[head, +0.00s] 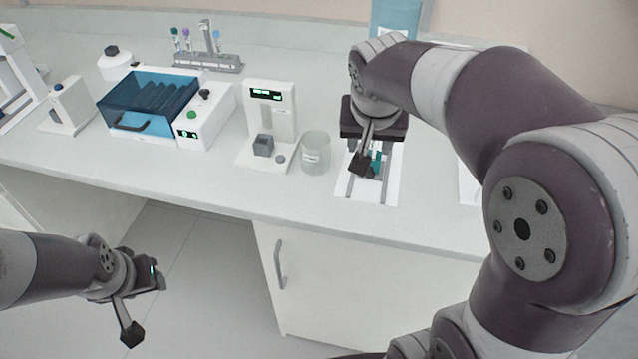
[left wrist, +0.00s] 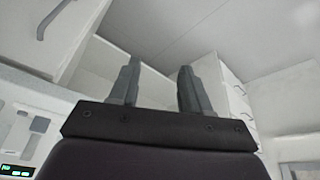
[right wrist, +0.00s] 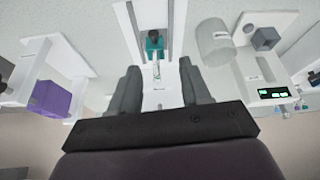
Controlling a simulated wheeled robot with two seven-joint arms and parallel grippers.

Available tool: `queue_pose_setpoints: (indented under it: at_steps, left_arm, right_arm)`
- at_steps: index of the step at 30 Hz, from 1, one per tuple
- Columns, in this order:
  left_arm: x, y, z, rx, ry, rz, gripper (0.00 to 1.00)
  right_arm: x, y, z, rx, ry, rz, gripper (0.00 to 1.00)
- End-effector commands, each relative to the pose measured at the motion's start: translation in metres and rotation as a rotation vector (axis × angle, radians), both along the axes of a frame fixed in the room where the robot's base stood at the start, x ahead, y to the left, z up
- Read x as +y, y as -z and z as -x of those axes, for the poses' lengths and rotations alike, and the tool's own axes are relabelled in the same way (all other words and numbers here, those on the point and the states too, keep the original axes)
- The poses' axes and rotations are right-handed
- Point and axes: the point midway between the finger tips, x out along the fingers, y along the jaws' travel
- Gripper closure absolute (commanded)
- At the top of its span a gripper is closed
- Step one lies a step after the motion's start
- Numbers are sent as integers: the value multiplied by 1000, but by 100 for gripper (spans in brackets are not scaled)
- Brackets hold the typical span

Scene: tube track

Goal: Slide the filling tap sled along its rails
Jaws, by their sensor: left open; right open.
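The tap sled (head: 376,163) is a small teal and dark piece between two grey rails (head: 352,180) on a white base plate (head: 384,192). My right gripper (head: 368,150) is over the far part of the rails and partly hides the sled in the head view. In the right wrist view the teal sled (right wrist: 155,42) lies between the rails, beyond my open, empty fingers (right wrist: 158,88). My left gripper (head: 155,276) hangs in front of the bench, away from the rails. Its fingers (left wrist: 160,88) are apart and empty in the left wrist view.
A glass beaker (head: 315,152) stands just left of the rails, beside a white device with a green display (head: 268,120). A blue-lidded machine (head: 150,103) and a tube rack (head: 208,60) are further left. A purple block (right wrist: 52,98) is on a white stand across the rails.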

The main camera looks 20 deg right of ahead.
Motion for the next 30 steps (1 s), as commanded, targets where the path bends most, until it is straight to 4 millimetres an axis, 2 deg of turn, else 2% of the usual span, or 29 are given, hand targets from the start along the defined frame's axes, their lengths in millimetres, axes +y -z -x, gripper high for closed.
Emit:
queue_pose_setpoints:
  at_steps: [1, 2, 5, 8, 15, 19, 24, 30]
  left_arm:
    - [0, 5, 21, 95, 11, -6, 53]
    - [1, 8, 31, 143, 17, -9, 53]
    - [1, 11, 46, 222, 23, -12, 53]
    - [1, 13, 47, 227, 24, -12, 53]
    - [0, 20, 47, 225, 24, -12, 53]
    - [0, 22, 46, 224, 24, -11, 53]
    - [0, 24, 46, 224, 24, -11, 53]
    - [0, 24, 46, 224, 24, -11, 53]
  right_arm:
    - [-2, -5, 1, 3, 35, -4, 53]
    - [-3, -6, 2, 7, 54, -7, 53]
    - [-4, -1, 6, 21, 100, -18, 53]
    - [-7, 13, 2, 22, 115, -24, 53]
    - [-19, 71, -18, 23, 112, -24, 53]
    - [-25, 96, -27, 22, 111, -25, 53]
    - [-29, 112, -33, 20, 111, -24, 53]
    - [-29, 115, -35, 18, 109, -24, 53]
